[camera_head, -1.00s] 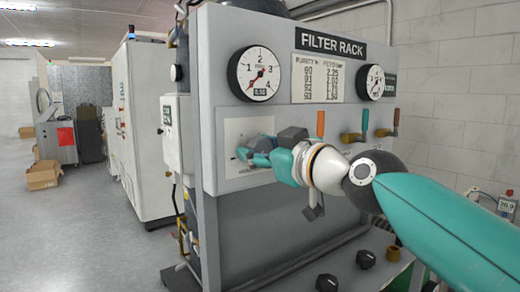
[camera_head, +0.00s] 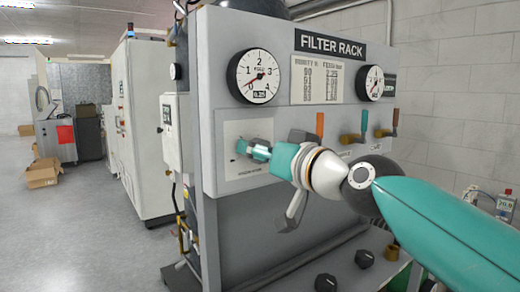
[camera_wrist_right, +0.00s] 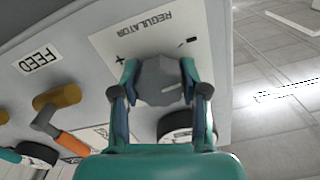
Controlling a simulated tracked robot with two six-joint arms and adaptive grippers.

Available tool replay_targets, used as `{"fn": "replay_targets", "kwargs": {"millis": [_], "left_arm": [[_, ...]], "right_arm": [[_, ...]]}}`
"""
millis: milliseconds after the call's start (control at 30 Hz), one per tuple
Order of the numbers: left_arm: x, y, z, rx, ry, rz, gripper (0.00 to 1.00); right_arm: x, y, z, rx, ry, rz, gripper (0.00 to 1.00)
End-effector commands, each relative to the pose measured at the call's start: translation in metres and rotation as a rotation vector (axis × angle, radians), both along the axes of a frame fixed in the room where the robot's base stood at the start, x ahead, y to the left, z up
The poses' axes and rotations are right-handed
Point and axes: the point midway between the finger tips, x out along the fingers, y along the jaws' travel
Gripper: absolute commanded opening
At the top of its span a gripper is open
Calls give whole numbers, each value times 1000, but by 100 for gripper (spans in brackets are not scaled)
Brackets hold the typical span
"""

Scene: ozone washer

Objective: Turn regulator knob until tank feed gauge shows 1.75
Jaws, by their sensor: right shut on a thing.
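The regulator knob (camera_wrist_right: 160,82), grey and many-sided with a pale line, sits on a white plate (camera_wrist_right: 118,38) marked REGULATOR, plus and minus. My right gripper (camera_wrist_right: 160,78) is shut on the knob, one finger on each side. In the head view my right gripper (camera_head: 254,150) reaches the panel plate from the right and mostly hides the knob. The large left gauge (camera_head: 255,76) has a red needle pointing to the lower left, a little above the low end of its scale. My left gripper is not in view.
A second gauge (camera_head: 370,83) and a printed table (camera_head: 319,79) are on the filter rack. Black knobs (camera_head: 366,258) stand low in front. Floor at the left is open.

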Motion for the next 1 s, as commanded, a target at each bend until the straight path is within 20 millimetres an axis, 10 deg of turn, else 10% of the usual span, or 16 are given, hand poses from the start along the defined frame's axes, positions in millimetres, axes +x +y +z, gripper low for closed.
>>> {"fn": "replay_targets", "kwargs": {"millis": [1000], "left_arm": [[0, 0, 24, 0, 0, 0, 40]], "right_arm": [[2, -3, 1, 728, 522, -5, 9]]}}
